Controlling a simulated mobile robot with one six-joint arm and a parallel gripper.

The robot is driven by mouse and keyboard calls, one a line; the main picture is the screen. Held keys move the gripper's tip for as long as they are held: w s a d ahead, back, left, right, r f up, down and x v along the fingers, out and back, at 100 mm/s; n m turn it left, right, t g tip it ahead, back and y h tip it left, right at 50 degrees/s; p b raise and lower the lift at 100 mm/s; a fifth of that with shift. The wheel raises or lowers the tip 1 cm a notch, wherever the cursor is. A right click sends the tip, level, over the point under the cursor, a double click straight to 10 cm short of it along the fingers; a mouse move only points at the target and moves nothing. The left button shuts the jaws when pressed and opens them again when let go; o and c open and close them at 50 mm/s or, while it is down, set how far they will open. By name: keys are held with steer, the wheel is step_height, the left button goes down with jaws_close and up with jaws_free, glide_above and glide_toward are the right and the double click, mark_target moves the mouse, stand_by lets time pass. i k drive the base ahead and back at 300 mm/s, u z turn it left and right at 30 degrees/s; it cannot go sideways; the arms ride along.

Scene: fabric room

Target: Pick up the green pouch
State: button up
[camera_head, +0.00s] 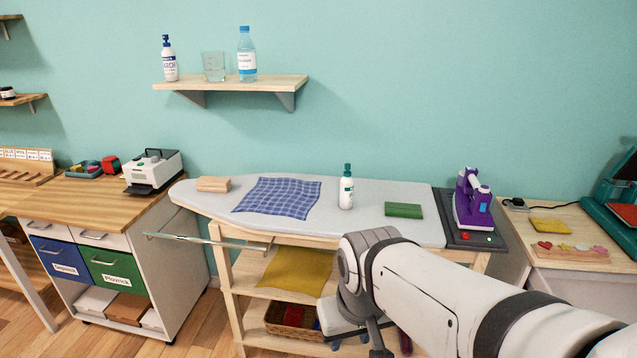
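A flat green rectangular item (404,210), which looks like the green pouch, lies on the right part of the grey ironing board (335,222). It is right of a white bottle with a green cap (346,188) and left of the dark iron rest. My arm reaches in from the lower right and bends downward in front of the board. My gripper (378,346) is low near the bottom edge, below and in front of the board, apart from the green item. Its fingers are small and partly cut off, so their opening is unclear.
A blue checked cloth (279,197) and a wooden block (214,184) lie on the board. A purple iron (472,200) stands at its right end. A yellow cloth (295,272) and a basket (293,318) are on shelves below. A side table (575,265) stands right.

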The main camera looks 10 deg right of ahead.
mark_target(399, 210)
steer(key=i, duration=1.45)
steer(key=z, duration=0.75)
steer(key=k, duration=0.65)
steer(key=z, duration=0.25)
steer(key=i, duration=0.75)
steer(key=u, duration=0.1)
